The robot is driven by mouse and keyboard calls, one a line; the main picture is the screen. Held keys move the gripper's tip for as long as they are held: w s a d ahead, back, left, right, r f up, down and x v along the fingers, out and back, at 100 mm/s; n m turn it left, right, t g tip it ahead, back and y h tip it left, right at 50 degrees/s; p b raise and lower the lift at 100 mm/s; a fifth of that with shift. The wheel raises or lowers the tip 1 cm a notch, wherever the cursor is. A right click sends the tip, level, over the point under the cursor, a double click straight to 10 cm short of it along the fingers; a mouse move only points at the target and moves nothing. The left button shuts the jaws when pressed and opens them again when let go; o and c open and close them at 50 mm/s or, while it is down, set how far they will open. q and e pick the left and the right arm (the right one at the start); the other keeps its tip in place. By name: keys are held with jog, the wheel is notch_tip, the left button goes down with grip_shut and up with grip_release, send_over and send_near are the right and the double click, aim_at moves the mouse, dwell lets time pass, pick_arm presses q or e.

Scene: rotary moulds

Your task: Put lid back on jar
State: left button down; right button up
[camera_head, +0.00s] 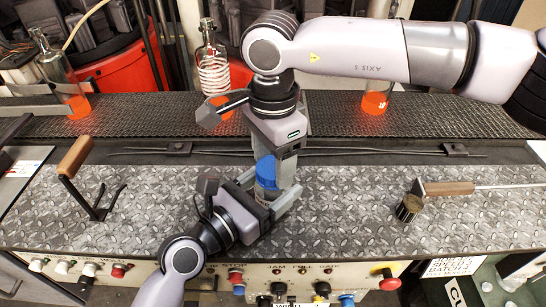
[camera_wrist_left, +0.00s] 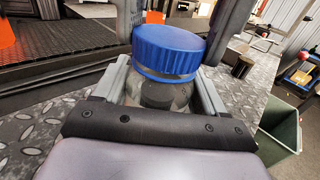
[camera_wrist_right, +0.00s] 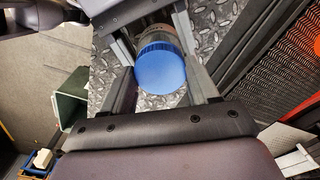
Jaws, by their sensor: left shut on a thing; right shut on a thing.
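A clear jar (camera_head: 264,193) stands upright over the patterned metal plate. My left gripper (camera_head: 270,196) is shut around the jar's body, as the left wrist view shows of the jar (camera_wrist_left: 160,95). The blue lid (camera_head: 266,168) is at the jar's mouth, level, with a thin blue ring below it in the left wrist view. Whether it is fully seated cannot be told. My right gripper (camera_head: 275,163) comes down from above and is shut on the lid, which shows between its fingers in the right wrist view (camera_wrist_right: 161,68).
A wooden-handled tool (camera_head: 448,188) with a dark round piece (camera_head: 408,208) lies on the right. A wooden-handled bracket (camera_head: 78,165) stands on the left. Knobs and buttons (camera_head: 388,279) line the front panel.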

jog(key=m, duration=0.6)
jog(key=shift+m, duration=0.3)
jog(key=m, duration=3.7)
jog(key=shift+s+a, duration=0.15)
jog(key=shift+f+m, duration=0.1)
jog(key=shift+m, duration=0.6)
